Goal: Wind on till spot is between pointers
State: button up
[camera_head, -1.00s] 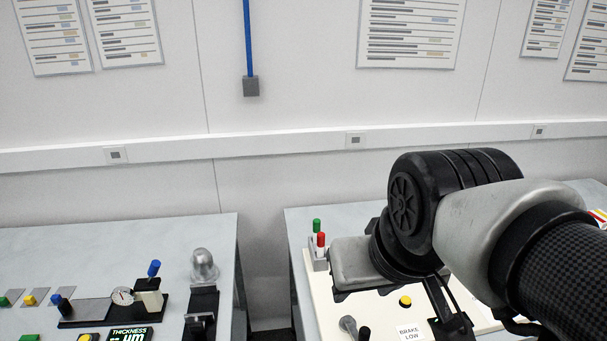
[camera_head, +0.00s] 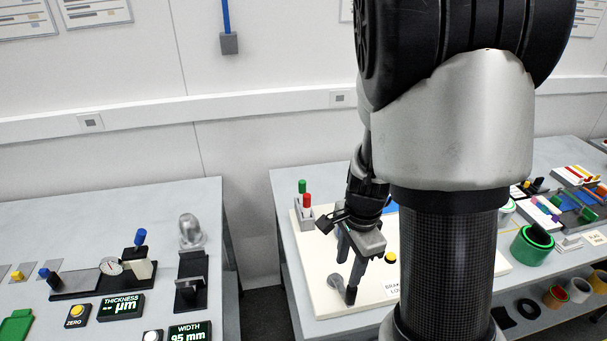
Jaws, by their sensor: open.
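The cream board (camera_head: 335,303) lies on the right-hand table. Near its front left is a grey crank (camera_head: 336,282) with a black upright handle (camera_head: 351,296). My gripper (camera_head: 352,270) points down, open, just above and behind the handle. I cannot tell whether a finger touches the handle. A yellow button (camera_head: 390,257) and a partly covered label starting "BRA" (camera_head: 391,288) are right of the gripper. My arm covers much of the board. I see no spot or pointers.
Green (camera_head: 302,186) and red (camera_head: 307,200) pegs stand in a grey holder at the board's back left. The left table (camera_head: 150,205) holds gauges and displays, with a gap between the tables. A green roll (camera_head: 532,245) and small racks stand to the right.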

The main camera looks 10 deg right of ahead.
aim_at(352, 292)
jog(key=shift+m, duration=0.9)
jog(key=f, duration=0.1)
jog(key=d+f, duration=0.1)
jog(key=f, duration=0.1)
jog(key=shift+d+f, duration=0.3)
jog(key=shift+d, duration=0.1)
notch_tip(352, 292, down, 8)
jog(key=b, duration=0.4)
jog(key=shift+f+b, duration=0.2)
jog(key=shift+b, duration=0.15)
jog(key=shift+r, duration=0.3)
jog(key=c, duration=0.9)
